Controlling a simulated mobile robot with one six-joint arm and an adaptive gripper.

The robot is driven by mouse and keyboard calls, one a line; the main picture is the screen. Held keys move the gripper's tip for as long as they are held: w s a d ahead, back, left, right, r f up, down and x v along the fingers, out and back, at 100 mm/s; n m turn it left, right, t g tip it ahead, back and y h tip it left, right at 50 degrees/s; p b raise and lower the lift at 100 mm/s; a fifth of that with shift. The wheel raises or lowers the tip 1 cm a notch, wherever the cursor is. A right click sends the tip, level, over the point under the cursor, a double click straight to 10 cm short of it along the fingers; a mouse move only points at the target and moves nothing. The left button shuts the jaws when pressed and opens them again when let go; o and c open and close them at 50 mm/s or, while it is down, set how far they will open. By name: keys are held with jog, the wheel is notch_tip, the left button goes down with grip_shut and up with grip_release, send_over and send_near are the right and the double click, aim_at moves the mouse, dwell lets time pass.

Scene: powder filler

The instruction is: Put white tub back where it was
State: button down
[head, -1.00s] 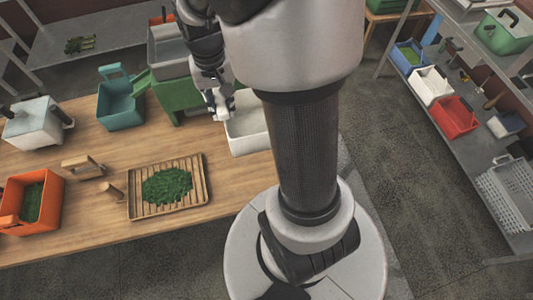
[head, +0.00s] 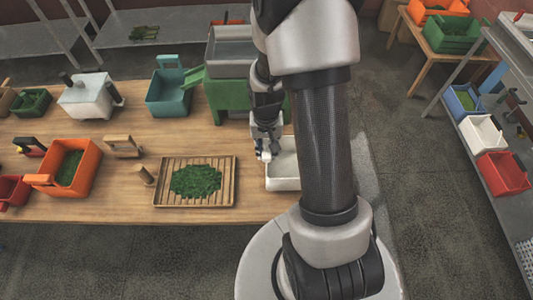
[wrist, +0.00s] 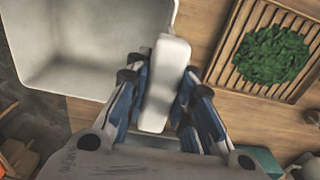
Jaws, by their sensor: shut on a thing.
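The white tub (head: 284,183) shows at the right end of the wooden table in the head view, right of the slatted tray, partly hidden behind my arm. My gripper (head: 264,153) is at its left side. In the wrist view, the tub's pale hollow inside (wrist: 85,45) fills the upper left. My gripper (wrist: 160,95) is shut on the tub's white handle (wrist: 165,75), with a finger on each side. I cannot tell whether the tub touches the table.
The slatted tray (head: 222,200) with green leaves lies left of the tub. A green stand (head: 228,97) with a grey basin is behind. Blue (head: 462,101), white (head: 483,135) and red (head: 503,174) bins line the right shelf. Dark floor lies between.

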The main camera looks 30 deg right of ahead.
notch_tip(320, 180, down, 3)
jog(key=shift+r, duration=0.15)
jog(key=shift+w+f, duration=0.1)
jog(key=shift+f, duration=0.15)
jog(key=shift+f+b, duration=0.15)
jog(key=shift+b, duration=0.2)
jog(key=c, duration=1.4)
grip_release()
